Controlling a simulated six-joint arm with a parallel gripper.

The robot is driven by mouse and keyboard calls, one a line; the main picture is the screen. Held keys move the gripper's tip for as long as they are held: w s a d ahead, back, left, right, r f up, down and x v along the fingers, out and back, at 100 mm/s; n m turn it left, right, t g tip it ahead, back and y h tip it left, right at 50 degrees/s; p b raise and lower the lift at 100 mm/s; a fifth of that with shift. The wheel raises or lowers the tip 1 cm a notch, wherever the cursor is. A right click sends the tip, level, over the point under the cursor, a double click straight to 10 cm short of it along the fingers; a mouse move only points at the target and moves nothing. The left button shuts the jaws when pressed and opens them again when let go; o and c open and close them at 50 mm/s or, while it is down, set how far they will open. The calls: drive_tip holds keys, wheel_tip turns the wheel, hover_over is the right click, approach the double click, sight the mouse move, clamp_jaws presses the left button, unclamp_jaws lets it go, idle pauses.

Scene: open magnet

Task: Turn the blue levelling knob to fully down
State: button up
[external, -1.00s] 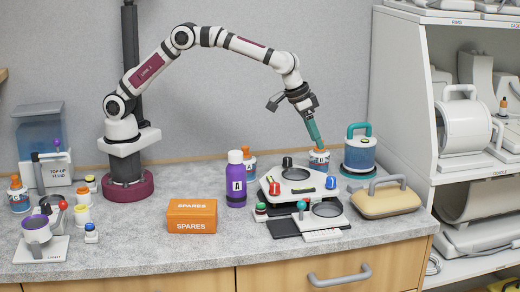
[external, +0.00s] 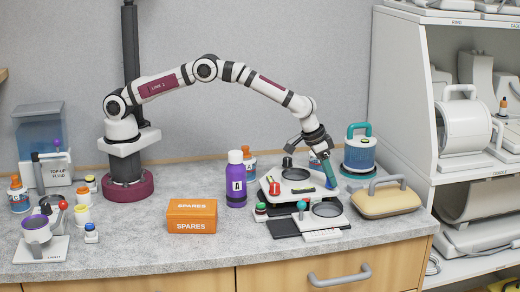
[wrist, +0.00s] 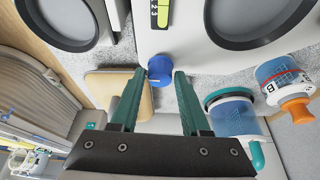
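The blue levelling knob (wrist: 160,69) is on the side of the white device (external: 300,176) and shows in the wrist view with a pale line across its face. My gripper (wrist: 160,73) is open, its two teal fingertips one on each side of the knob with slight gaps showing. I cannot tell how far the fingers reach along it. In the external view my gripper (external: 330,184) is at the device's right side, tilted down, and hides the knob. A yellow scale (wrist: 160,12) with numerals is on the device near the knob; I see no pointer on it.
A blue jug with a teal handle (external: 359,156) stands behind right, and a tan case (external: 386,202) lies to the right. A bottle with an orange cap (wrist: 296,108) is close by. A purple bottle (external: 236,184) and orange spares box (external: 191,216) stand left.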

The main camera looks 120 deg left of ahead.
clamp_jaws()
drive_tip(key=shift+a+m+t+h, duration=0.1)
drive_tip(key=shift+m+t+h, duration=0.35)
drive_tip(key=shift+m, duration=1.15)
drive_tip(key=shift+o, duration=2)
unclamp_jaws()
drive_tip(key=shift+s+r, duration=0.1)
drive_tip(key=v, duration=1.5)
drive_tip(key=shift+r, duration=0.4)
